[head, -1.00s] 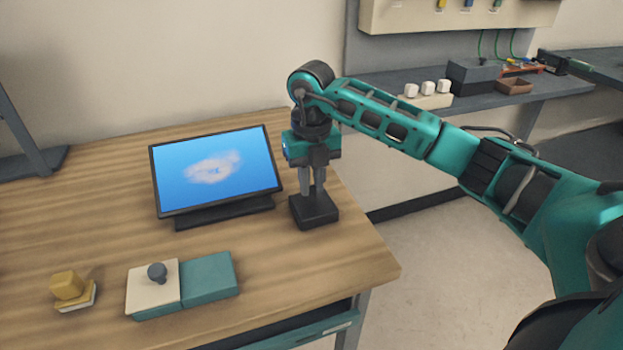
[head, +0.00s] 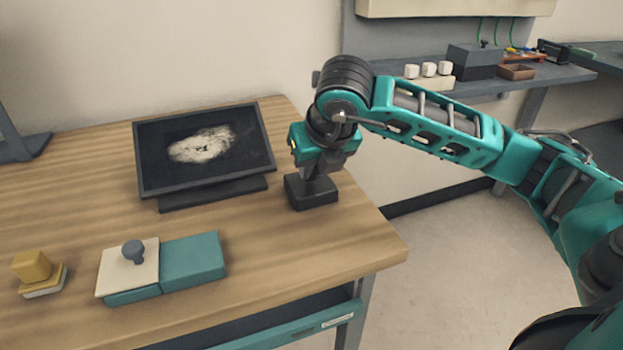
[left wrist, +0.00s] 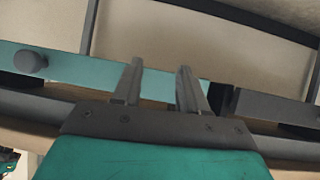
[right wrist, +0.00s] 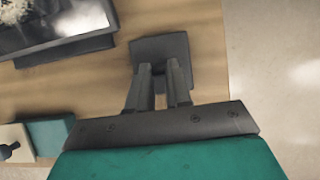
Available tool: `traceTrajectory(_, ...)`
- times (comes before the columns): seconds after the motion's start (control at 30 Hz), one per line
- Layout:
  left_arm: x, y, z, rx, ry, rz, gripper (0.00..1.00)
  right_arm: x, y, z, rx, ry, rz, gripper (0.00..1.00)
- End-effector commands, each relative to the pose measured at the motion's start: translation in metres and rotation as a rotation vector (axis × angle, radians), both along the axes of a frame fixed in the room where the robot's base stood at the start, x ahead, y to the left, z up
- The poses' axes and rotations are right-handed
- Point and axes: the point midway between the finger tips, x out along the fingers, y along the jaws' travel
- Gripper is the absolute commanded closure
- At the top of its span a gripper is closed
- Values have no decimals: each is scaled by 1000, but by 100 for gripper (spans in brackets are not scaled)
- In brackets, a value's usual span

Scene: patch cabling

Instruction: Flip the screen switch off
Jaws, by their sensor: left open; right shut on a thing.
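The screen (head: 235,150) stands tilted on the wooden table and is dark, with a pale blotch in its middle. It also shows at the upper left of the right wrist view (right wrist: 45,22). The switch box (head: 311,192) is a small dark block to the right of the screen, near the table's right edge. My right gripper (head: 317,178) is tilted down over the box, its fingers shut on the switch lever, which they mostly hide. It also shows against the box in the right wrist view (right wrist: 162,78). My left gripper (left wrist: 158,75) is open and empty, away from the screen.
A teal box with a cream panel and grey knob (head: 193,259) lies at the table's front. A yellow block on a pale base (head: 33,268) is at the left. Bare wood lies between them and the screen. A shelf with white cubes (head: 428,69) stands behind.

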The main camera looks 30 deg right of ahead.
Motion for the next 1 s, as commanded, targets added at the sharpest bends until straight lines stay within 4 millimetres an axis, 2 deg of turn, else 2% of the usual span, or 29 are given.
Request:
traceTrajectory(0.03,1,-2,-10,-4,1,-3,57,-1,0,-7,-8,-30,1,100)
traceTrajectory(0.2,2,-7,-16,-12,3,-12,57,-4,1,-5,-23,-98,-1,100)
traceTrajectory(0.8,2,-10,-17,-16,7,-19,57,-6,1,-2,-34,-141,-1,100)
traceTrajectory(0.83,2,-10,-17,-16,7,-19,57,-6,1,-2,-34,-141,-1,80)
traceTrajectory(1.0,2,-10,-17,-16,7,-19,57,-6,1,-2,-34,-140,-1,64)
